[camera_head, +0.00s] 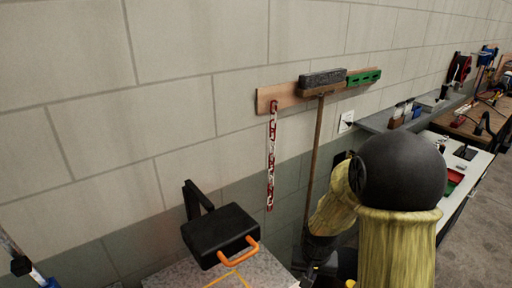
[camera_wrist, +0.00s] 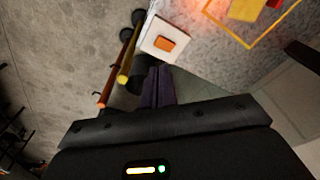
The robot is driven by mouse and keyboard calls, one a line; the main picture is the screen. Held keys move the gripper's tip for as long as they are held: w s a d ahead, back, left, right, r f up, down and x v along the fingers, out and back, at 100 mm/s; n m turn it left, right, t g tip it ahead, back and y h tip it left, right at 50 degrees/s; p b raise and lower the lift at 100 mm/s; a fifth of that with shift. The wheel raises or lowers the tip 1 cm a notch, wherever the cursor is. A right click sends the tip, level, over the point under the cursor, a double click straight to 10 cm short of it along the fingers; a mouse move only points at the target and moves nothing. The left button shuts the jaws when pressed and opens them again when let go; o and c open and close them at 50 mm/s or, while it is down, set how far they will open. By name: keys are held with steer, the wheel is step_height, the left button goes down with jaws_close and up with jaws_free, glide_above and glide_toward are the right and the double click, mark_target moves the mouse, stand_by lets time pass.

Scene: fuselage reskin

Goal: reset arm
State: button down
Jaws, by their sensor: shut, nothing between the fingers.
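My arm, with a yellow sleeve and a black rounded joint, reaches down at the lower right in the head view. Its lower end is dark and partly hidden there, so the fingers are not clear. In the wrist view my gripper (camera_wrist: 158,90) shows its dark fingers together beyond the wide black housing, with nothing between them. A speckled grey floor and a grey stone-like top lie beyond the fingers.
A black case (camera_head: 222,232) with an orange handle sits by a speckled counter (camera_head: 180,275). A wall board (camera_head: 285,94) holds a broom and a red-white strip (camera_head: 271,160). A white block (camera_wrist: 163,38) with an orange patch lies near the gripper, beside a yellow pole (camera_wrist: 130,55).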

steer(key=s+r+n+t+b, duration=0.1)
steer(key=s+r+n+b, duration=0.1)
steer(key=s+r, duration=0.3)
steer(key=s, duration=0.4)
steer(key=shift+d, duration=0.2)
steer(key=shift+w+d+r, duration=0.1)
stand_by(0.6)
steer(key=shift+s, duration=0.2)
